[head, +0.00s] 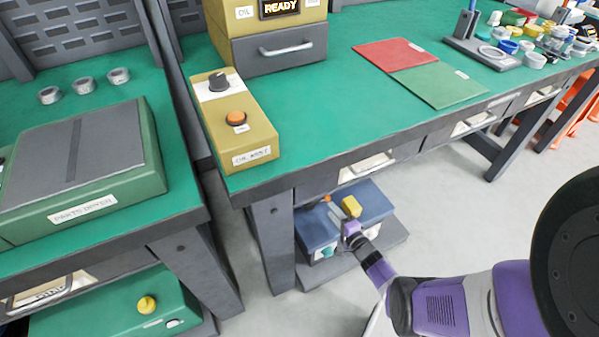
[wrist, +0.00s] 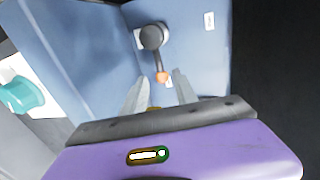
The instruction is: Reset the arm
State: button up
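My arm reaches down from the right in the head view. My gripper (head: 349,229) is low, by a blue machine (head: 317,231) on the shelf under the middle bench. In the wrist view, the two pale fingers of my gripper (wrist: 161,77) stand apart over the blue machine (wrist: 95,55). A dark lever (wrist: 152,38) with an orange tip (wrist: 162,76) lies just ahead of and between the fingertips. I see nothing clamped; whether a finger touches the lever I cannot tell.
A yellow block (head: 351,206) sits on the blue machine and a teal knob (head: 327,250) on its front. The green bench top (head: 330,110) overhangs it. A gold control box (head: 240,125) with an orange button stands on that bench. Open floor (head: 440,190) lies to the right.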

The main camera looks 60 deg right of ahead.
jog(key=shift+s+d+f+n, duration=0.1)
jog(key=shift+f+n, duration=0.1)
jog(key=shift+n, duration=0.5)
notch_tip(320, 180, up, 8)
jog(key=d+n+h, duration=0.3)
jog(key=n, duration=0.3)
jog(key=s+a+r+n+y, duration=0.1)
jog(key=a+r+n, duration=0.25)
jog(key=a, duration=0.35)
jog(key=s+a+r+n+t+y, duration=0.1)
jog(key=s+a+r+n, duration=0.15)
jog(key=a+r, duration=0.4)
jog(key=a+r+n+y, duration=0.1)
jog(key=a+r+n, duration=0.2)
jog(key=a, duration=0.6)
jog(key=s+a+r+n+y, duration=0.8)
jog(key=s+a+r, duration=0.6)
jog(key=a+r, duration=0.3)
notch_tip(320, 180, up, 18)
jog(key=p, duration=1.9)
jog(key=shift+a, duration=0.45)
